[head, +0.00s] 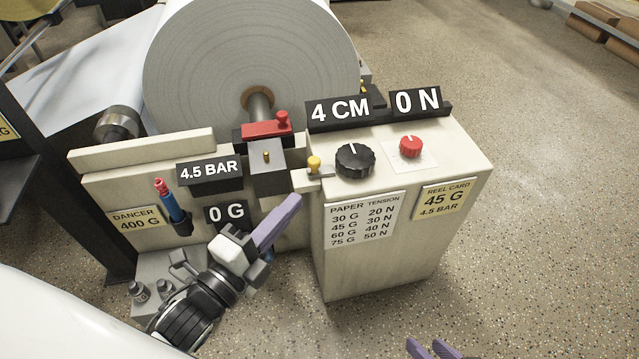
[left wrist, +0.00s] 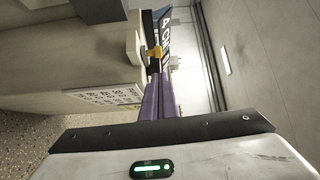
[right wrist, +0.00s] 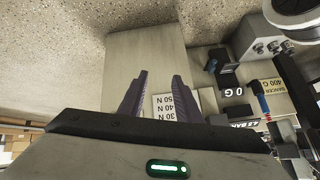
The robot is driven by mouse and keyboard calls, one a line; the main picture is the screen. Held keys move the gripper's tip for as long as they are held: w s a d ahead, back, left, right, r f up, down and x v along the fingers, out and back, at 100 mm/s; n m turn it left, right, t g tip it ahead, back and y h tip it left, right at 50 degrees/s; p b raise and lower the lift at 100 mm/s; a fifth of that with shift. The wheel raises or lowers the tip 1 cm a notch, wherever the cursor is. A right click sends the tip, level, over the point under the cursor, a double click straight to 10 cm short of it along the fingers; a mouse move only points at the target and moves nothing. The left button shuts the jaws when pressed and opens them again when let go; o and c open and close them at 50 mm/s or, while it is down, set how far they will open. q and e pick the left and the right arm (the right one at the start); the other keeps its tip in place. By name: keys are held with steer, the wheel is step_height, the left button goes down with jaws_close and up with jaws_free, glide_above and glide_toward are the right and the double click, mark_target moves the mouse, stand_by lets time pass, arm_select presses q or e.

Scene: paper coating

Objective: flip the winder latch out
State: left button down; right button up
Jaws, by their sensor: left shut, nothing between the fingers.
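A red latch bar (head: 267,128) with an upright knob lies across the shaft end of the large paper roll in the head view. A yellow-knobbed lever (head: 314,165) sticks out from the left side of the control box; it also shows in the left wrist view (left wrist: 155,53). I cannot tell for certain which is the winder latch. My left gripper (head: 297,199) is shut and empty, its purple fingertips below and left of the yellow knob, apart from the red latch. My right gripper (head: 430,347) is open and empty; its fingers show in the right wrist view (right wrist: 161,78).
The paper roll (head: 250,55) stands behind the latch. A red-and-blue tool (head: 172,205) stands at left.

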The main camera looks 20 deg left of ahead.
mark_target(319, 174)
arm_select(q)
steer(key=shift+w+r, duration=0.1)
steer(key=shift+w, duration=0.05)
arm_select(e)
steer(key=shift+r, duration=0.1)
